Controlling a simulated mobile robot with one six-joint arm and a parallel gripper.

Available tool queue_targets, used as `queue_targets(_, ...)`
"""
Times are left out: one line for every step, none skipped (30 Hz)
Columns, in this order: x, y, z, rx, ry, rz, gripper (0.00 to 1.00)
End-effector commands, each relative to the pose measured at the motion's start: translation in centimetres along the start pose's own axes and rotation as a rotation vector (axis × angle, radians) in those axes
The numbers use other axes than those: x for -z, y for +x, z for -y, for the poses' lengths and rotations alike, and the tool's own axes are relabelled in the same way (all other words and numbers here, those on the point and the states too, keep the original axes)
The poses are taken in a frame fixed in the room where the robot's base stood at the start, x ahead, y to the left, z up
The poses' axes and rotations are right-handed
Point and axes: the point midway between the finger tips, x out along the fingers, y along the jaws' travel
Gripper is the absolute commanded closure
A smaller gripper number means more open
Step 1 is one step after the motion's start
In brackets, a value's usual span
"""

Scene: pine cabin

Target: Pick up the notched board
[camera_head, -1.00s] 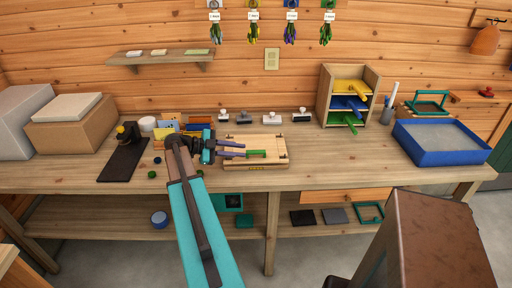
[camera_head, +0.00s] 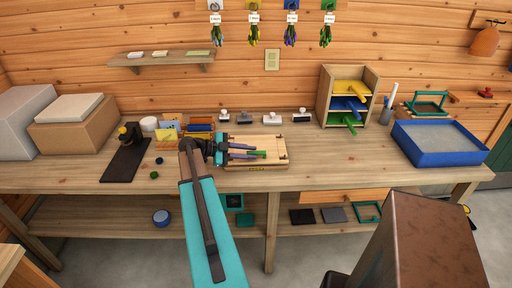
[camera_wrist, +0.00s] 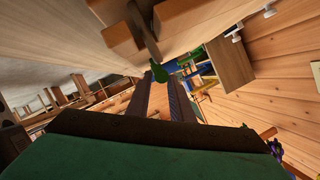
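A pale wooden board (camera_head: 270,141) lies flat on the workbench, with small pegs or blocks at its edges and a yellow mark on its front side. I cannot make out a notch in the head view. A green piece (camera_head: 259,154) lies on the board; its green tip also shows in the wrist view (camera_wrist: 160,73). My gripper (camera_head: 251,152) is low over the board's left half, its two purple-blue fingers apart, pointing right at the green piece. In the wrist view the fingers (camera_wrist: 160,92) stand apart with nothing clearly held; whether they touch the green piece is unclear.
Behind the board stand several stamps (camera_head: 270,118). A wooden rack (camera_head: 347,95) with coloured trowel-like tools and a blue tray (camera_head: 440,142) are to the right. A dark mat (camera_head: 124,160) and boxes (camera_head: 72,122) are left.

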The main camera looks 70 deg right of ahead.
Motion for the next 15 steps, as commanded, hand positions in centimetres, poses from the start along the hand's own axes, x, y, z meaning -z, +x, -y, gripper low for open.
queue_targets(0.17, 0.56, 0.07, -0.002, -0.001, -0.002, 0.8)
queue_targets(0.16, 0.82, 0.05, -0.002, -0.001, -0.002, 0.8)
queue_targets(0.13, 1.1, 0.03, -0.002, 0.0, -0.002, 0.8)
queue_targets(0.1, 1.26, 0.03, -0.002, 0.0, -0.001, 0.8)
queue_targets(0.08, 1.37, 0.02, -0.001, 0.0, -0.001, 0.8)
queue_targets(0.04, 1.47, 0.01, -0.001, 0.001, -0.001, 0.8)
queue_targets(0.02, 1.5, 0.0, -0.001, 0.001, -0.001, 0.8)
queue_targets(0.0, 1.53, -0.01, 0.0, 0.001, 0.0, 0.8)
queue_targets(-0.01, 1.53, -0.02, 0.0, 0.001, 0.0, 0.8)
queue_targets(-0.02, 1.53, -0.02, 0.0, 0.001, 0.0, 0.8)
queue_targets(-0.02, 1.53, -0.03, 0.0, 0.001, -0.001, 0.8)
queue_targets(-0.01, 1.53, -0.03, -0.001, 0.001, -0.001, 0.8)
queue_targets(-0.01, 1.53, -0.03, -0.001, 0.001, -0.001, 0.8)
queue_targets(-0.01, 1.53, -0.03, -0.001, 0.001, -0.001, 0.8)
queue_targets(0.0, 1.54, -0.03, -0.001, 0.001, -0.001, 0.8)
